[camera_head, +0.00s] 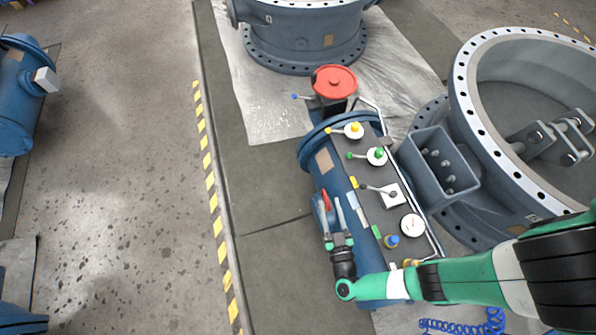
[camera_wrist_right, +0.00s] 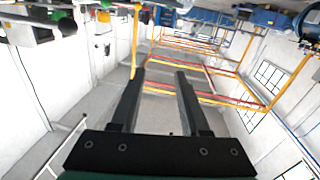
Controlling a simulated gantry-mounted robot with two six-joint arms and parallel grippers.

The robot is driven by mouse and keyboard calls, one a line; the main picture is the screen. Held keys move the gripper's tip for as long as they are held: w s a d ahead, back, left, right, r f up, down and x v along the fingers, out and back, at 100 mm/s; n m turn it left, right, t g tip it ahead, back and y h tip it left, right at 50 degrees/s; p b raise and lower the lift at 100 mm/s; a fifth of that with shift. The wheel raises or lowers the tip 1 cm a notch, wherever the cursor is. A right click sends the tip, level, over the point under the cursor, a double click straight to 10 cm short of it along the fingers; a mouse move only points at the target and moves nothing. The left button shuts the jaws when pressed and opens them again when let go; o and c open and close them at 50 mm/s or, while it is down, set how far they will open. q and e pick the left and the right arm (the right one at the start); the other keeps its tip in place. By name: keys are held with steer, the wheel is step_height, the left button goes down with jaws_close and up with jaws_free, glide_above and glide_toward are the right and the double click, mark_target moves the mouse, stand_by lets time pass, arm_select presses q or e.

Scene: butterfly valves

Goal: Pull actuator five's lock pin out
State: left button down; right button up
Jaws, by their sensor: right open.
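The blue cylindrical actuator (camera_head: 325,182) lies below centre in the head view, with a dark panel of levers, knobs and a gauge along its top. I cannot read a number on it or single out its lock pin. My right gripper (camera_head: 334,205) is open and empty over the actuator's left side, beside a red part (camera_head: 325,201) on a blue fitting. I cannot tell whether they touch. In the right wrist view my right gripper (camera_wrist_right: 158,78) has its two dark fingers apart with nothing between them. My left gripper is not in view.
On the panel are a yellow-knobbed lever (camera_head: 354,130), a green-knobbed lever (camera_head: 377,156), a white gauge (camera_head: 411,225) and a blue knob (camera_head: 392,241). A red handwheel (camera_head: 335,81) stands at the far end. A large valve ring (camera_head: 462,100) is at right.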

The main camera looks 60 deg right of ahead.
step_height(320, 180, down, 7)
steer(key=s+n+b, duration=0.1)
steer(key=s+b, duration=0.1)
steer(key=b, duration=0.1)
steer(key=n+t+y+b, duration=0.1)
steer(key=n+y+b, duration=0.1)
steer(key=b, duration=0.2)
glide_toward(324, 191)
steer(key=shift+s+a+f, duration=0.5)
steer(key=shift+s, duration=0.05)
steer(key=b+x, duration=0.3)
steer(key=x, duration=0.8)
steer(key=shift+s+r+b, duration=0.1)
steer(key=shift+b, duration=0.2)
steer(key=shift+w+d+r, duration=0.1)
steer(key=shift+w+d, duration=0.15)
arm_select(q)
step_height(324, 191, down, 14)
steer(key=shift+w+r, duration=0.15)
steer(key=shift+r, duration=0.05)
arm_select(e)
steer(key=shift+t, duration=0.3)
jaws_close()
